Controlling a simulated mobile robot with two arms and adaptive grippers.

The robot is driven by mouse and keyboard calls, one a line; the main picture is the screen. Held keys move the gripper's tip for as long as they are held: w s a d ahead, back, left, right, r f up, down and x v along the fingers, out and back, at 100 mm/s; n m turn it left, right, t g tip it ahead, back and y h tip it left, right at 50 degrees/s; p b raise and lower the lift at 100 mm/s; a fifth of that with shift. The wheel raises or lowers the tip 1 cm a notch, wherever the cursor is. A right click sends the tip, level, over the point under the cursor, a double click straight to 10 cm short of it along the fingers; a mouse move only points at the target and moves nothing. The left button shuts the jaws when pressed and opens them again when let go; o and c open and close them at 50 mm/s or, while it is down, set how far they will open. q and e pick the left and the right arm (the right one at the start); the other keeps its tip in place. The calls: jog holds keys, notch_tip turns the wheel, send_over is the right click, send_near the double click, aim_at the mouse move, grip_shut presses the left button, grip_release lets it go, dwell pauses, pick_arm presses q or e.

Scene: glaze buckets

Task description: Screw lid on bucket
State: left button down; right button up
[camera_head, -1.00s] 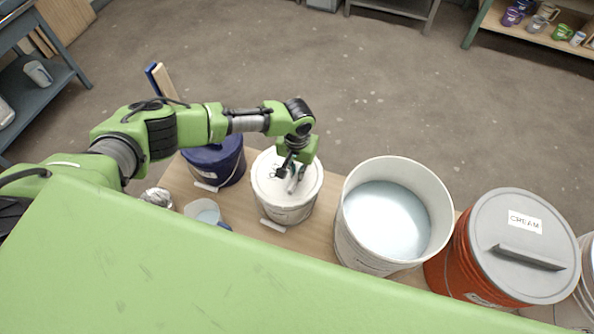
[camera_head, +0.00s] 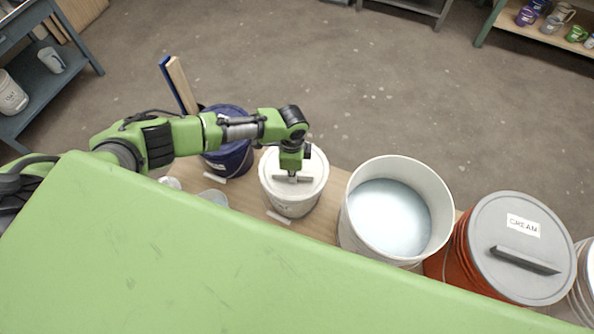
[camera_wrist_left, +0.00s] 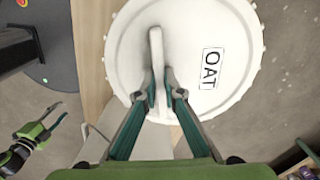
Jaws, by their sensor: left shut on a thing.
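The white bucket (camera_head: 292,208) stands on the wooden bench with its white lid (camera_head: 316,163) on top. In the left wrist view the lid (camera_wrist_left: 225,30) fills the upper middle and bears an OAT label. My left gripper (camera_head: 291,178) points down from above and is shut on the bar handle (camera_wrist_left: 156,50) of the lid. Whether the lid's threads are engaged cannot be seen. My right gripper (camera_wrist_left: 61,111) shows small at the left of the left wrist view, its fingers apart and empty; it is not in the head view.
A dark blue bucket (camera_head: 232,160) with a brush stands left of the white bucket. A large open bucket (camera_head: 350,225) of pale liquid stands at its right. Farther right is an orange bucket with a grey CREAM lid (camera_head: 500,220). Small cups sit at the bench's left.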

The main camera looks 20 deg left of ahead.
pick_arm(q)
jog(key=m, duration=0.3)
jog(key=shift+s+a+f, duration=0.1)
jog(key=shift+a, duration=0.3)
jog(key=c, duration=1.3)
grip_release()
jog(key=shift+o, duration=0.2)
notch_tip(320, 180, up, 7)
jog(key=p, duration=0.6)
jog(key=shift+p, duration=0.4)
